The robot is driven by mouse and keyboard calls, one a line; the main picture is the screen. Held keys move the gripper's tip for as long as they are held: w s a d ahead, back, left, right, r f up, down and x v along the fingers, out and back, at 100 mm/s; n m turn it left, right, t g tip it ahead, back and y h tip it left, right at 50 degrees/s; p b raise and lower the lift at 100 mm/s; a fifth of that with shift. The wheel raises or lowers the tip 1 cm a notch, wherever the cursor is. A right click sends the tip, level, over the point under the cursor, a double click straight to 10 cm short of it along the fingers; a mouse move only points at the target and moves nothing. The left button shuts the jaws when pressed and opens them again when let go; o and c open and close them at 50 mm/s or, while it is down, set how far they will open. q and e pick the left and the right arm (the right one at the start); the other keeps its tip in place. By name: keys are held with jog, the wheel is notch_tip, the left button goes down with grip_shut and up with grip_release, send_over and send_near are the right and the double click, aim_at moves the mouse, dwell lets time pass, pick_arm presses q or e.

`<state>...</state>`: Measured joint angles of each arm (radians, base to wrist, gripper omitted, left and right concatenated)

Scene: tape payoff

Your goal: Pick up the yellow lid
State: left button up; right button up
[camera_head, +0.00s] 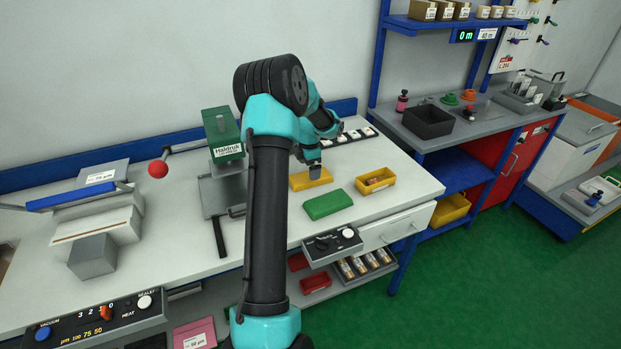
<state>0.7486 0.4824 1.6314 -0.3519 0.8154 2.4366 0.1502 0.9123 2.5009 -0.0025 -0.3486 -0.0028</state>
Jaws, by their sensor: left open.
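The yellow lid (301,182) lies flat on the light workbench, behind a green lid (327,204). My left gripper (314,173) points down at the right part of the yellow lid, at or just above its top. Its jaws are open, but the fingertips are small and I cannot tell whether they touch the lid. My left arm covers the area just left of the yellow lid. An open yellow box (376,182) with small items inside stands to the right of the lids. My right gripper does not show.
A green press marked Haldruk (223,135) with a red-knobbed lever (158,169) stands left of my arm. A control box (332,245) is at the bench's front edge. The bench right of the yellow box is clear.

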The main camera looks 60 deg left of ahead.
pick_arm(q)
jog(key=f, duration=0.4)
jog(key=shift+w+d, duration=0.15)
jog(key=shift+w, duration=0.05)
jog(key=shift+c, duration=0.2)
jog(key=c, duration=0.7)
